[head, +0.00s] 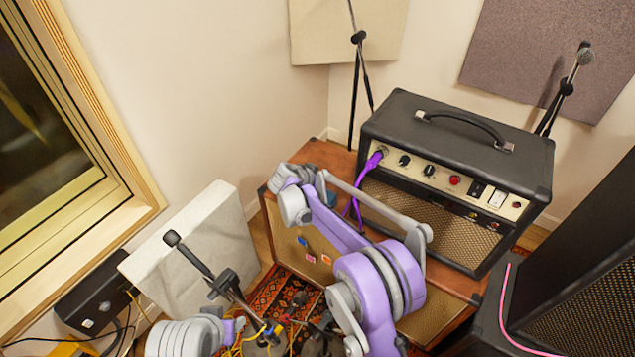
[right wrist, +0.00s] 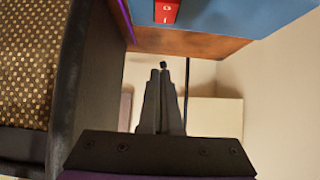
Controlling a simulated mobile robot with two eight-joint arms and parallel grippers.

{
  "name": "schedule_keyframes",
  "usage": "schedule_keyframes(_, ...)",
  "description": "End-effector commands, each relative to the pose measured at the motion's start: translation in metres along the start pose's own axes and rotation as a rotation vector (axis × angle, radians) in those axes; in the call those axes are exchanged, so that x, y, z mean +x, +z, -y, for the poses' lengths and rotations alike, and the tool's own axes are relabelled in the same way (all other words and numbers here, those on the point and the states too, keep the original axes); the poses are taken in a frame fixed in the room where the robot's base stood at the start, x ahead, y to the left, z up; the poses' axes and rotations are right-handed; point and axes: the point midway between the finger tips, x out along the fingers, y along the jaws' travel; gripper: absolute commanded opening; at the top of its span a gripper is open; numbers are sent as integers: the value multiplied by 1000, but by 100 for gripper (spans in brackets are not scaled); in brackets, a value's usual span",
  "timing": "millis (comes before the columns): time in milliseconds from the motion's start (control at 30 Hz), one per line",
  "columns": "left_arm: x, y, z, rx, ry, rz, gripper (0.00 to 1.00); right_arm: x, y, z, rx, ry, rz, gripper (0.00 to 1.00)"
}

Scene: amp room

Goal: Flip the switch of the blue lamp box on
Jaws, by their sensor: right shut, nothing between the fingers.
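The blue lamp box (right wrist: 235,16) fills the top of the right wrist view. Its red rocker switch (right wrist: 166,12) shows at the top edge, with white marks on it; its set position is hard to tell. My right gripper (right wrist: 161,72) is shut and empty, its fingertips below the switch in the picture and apart from it. In the head view a small blue patch (head: 331,198), probably the lamp box, shows behind my right arm, which hides the rest and the gripper. My left gripper is not in view.
A black amplifier (head: 455,150) with a purple cable (head: 372,162) stands on the wooden cabinet (head: 430,320), right of my arm. Microphone stands (head: 357,80) rise behind. A white panel (head: 195,250) leans at the left. Cables and stands clutter the rug.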

Motion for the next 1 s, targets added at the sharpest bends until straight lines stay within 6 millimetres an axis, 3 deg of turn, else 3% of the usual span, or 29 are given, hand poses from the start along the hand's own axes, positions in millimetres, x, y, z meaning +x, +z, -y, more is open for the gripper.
schedule_keyframes(33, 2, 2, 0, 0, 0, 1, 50, -16, 1, 2, -4, -6, 1, 0)
schedule_keyframes(200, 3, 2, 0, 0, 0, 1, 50, -52, -7, 2, -4, -5, 2, 0)
schedule_keyframes(400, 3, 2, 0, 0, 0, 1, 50, -79, -14, 2, -2, -4, 2, 0)
schedule_keyframes(1000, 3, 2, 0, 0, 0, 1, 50, -86, -15, 2, -2, -4, 1, 0)
